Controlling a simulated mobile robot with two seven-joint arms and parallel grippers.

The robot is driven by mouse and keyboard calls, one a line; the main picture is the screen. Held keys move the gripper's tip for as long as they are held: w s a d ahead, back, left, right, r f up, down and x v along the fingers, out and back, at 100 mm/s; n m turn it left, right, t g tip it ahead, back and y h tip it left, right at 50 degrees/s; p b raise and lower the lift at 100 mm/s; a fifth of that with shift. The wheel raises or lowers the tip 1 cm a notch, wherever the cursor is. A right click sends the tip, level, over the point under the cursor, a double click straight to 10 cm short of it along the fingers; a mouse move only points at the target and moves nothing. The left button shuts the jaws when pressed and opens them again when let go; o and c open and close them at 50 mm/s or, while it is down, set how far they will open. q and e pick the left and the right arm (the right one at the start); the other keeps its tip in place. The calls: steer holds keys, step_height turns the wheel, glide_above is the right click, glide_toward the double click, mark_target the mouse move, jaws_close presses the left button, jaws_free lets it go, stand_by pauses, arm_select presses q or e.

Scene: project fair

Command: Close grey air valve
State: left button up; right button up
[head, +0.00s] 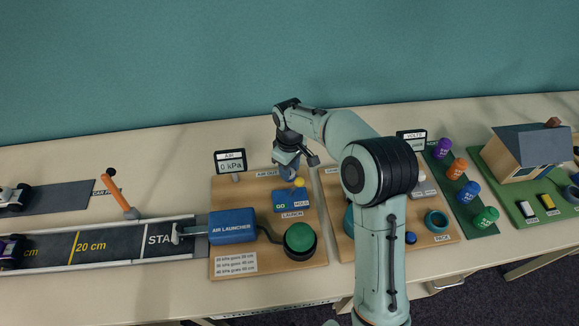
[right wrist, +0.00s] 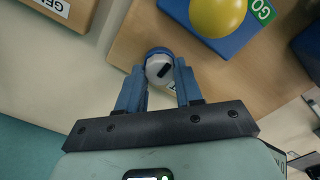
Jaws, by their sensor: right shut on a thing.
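The grey air valve (right wrist: 158,68) is a small round knob with a grey top, a dark slot mark and a blue rim, at the edge of the wooden board (right wrist: 130,42). In the right wrist view my right gripper (right wrist: 157,76) has its two blue fingers on either side of the knob, shut on it. In the head view my right gripper (head: 287,170) is at the back edge of the air launcher board and hides the valve. The air display (head: 230,162) reads 0 kPa. My left gripper is not in view.
Just beside the gripper is a blue GO/HOLD box (head: 282,203) with a yellow ball knob (head: 299,182). A green button (head: 300,238) and the blue air launcher (head: 232,226) are nearer the front. Coloured bottles (head: 469,191) and a model house (head: 523,158) stand at right.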

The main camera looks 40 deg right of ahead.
stand_by(0.4)
steer(key=o, duration=1)
steer(key=shift+o, duration=0.2)
steer(key=shift+r, duration=0.1)
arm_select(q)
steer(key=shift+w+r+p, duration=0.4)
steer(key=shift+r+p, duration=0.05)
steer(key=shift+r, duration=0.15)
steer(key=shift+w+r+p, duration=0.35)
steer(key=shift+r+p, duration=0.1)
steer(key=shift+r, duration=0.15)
arm_select(e)
step_height(320, 180, up, 13)
steer(key=shift+r, duration=0.15)
